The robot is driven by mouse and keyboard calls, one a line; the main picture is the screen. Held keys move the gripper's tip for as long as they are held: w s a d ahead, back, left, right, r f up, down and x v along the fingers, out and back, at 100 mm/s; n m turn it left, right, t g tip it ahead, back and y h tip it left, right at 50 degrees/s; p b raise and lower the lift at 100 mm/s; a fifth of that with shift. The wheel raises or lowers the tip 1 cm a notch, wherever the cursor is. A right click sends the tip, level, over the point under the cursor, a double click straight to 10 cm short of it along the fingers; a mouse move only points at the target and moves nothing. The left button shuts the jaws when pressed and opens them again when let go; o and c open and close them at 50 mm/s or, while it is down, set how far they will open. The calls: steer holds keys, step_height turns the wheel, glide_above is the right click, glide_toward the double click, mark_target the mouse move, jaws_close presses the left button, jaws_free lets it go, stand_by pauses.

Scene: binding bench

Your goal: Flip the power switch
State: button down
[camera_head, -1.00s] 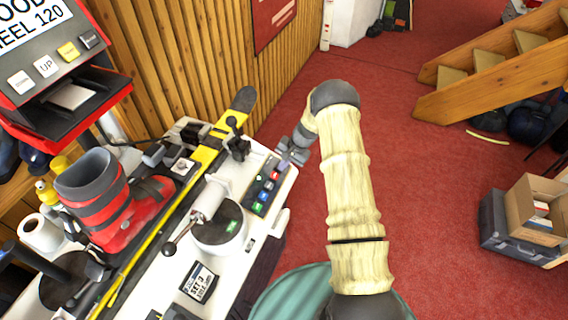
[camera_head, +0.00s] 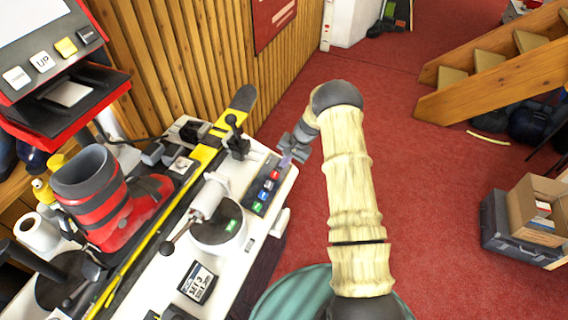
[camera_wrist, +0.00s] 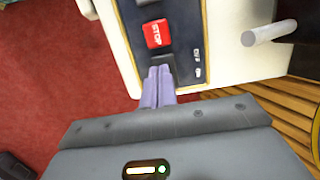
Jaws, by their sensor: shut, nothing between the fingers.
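The control panel (camera_head: 263,187) is a dark strip with coloured buttons at the bench's right end. It also shows in the wrist view (camera_wrist: 185,42), with a red STOP button (camera_wrist: 157,33) and small white markings beside a dark block. That dark block (camera_wrist: 158,60) may be the power switch; its lower part is hidden by my fingers, so its position cannot be told. My gripper (camera_wrist: 158,74) is shut and empty, its lavender fingertips over or against the panel just below STOP. In the head view my gripper (camera_head: 285,161) is at the panel's far end.
A white-screened machine (camera_head: 40,20) stands at the left. A red ski boot (camera_head: 110,200) and a yellow-black ski (camera_head: 190,170) lie along the bench. A round clamp unit (camera_head: 218,235) and a small display card (camera_head: 197,282) are near the panel. Red floor (camera_head: 440,150) is open to the right.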

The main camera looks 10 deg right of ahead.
steer(key=shift+r, duration=0.1)
steer(key=s+d+r, duration=0.1)
steer(key=s+r, duration=0.1)
steer(key=r, duration=0.4)
steer(key=s+d+r, duration=0.2)
steer(key=s+r, duration=0.1)
steer(key=r, duration=0.3)
steer(key=shift+r, duration=0.3)
steer(key=s+a+r+n+h, duration=0.1)
steer(key=s+r, duration=0.3)
steer(key=s, duration=0.4)
steer(key=s+a+r+n+t+h, duration=0.1)
steer(key=s+r+n+h, duration=0.1)
steer(key=s, duration=0.7)
steer(key=s+a+r+n+h, duration=0.1)
steer(key=s+a+r+n, duration=0.1)
steer(key=s+r, duration=0.5)
steer(key=shift+s+n+t+h, duration=0.3)
steer(key=shift+s+n+h, duration=0.1)
steer(key=shift+s+n, duration=0.5)
steer(key=shift+w, duration=0.15)
